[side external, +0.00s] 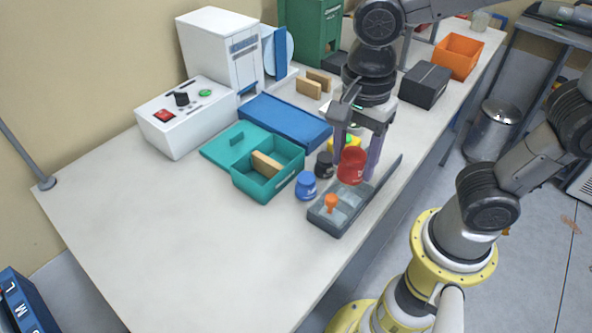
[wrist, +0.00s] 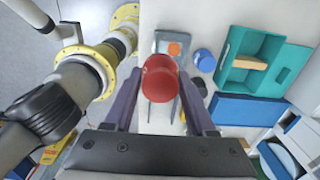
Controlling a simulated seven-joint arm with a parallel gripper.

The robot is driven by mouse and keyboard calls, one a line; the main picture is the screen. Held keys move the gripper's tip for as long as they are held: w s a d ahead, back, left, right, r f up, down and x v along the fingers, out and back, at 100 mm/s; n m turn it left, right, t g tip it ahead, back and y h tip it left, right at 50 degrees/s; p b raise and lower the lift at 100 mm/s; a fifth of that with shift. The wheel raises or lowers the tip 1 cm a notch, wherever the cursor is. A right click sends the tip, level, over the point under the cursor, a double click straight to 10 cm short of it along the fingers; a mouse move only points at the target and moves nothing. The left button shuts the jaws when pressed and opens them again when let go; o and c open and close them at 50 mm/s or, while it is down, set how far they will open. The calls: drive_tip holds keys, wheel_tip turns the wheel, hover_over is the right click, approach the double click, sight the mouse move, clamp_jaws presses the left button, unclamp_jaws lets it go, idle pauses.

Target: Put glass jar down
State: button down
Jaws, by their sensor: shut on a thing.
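The jar I hold is a red, rounded jar (side external: 352,166); it also shows in the wrist view (wrist: 160,78). My gripper (side external: 356,152) is shut on it, a finger on each side, and points down. The jar appears upright over the far part of a grey rack (side external: 338,226); I cannot tell whether it touches the rack. A small orange-topped jar (side external: 331,202) stands in the rack's near part. In the wrist view the red jar hides part of the rack.
An open teal box (side external: 268,188) holds a wooden block. A blue panel (side external: 285,122) lies behind. The table's front left is clear.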

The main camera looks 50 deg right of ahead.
drive_tip(key=w, duration=1)
drive_tip(key=m, duration=0.2)
approach(281, 153)
drive_tip(key=shift+s+a+f, duration=0.45)
drive_tip(key=shift+s+a, duration=0.15)
drive_tip(key=shift+a, duration=0.05)
drive_tip(key=shift+s+a+f, duration=0.4)
drive_tip(key=shift+s+a, duration=0.15)
drive_tip(key=shift+a, duration=0.05)
drive_tip(key=shift+f, duration=2.35)
drive_tip(key=shift+f, duration=0.15)
drive_tip(key=c, duration=0.5)
unclamp_jaws()
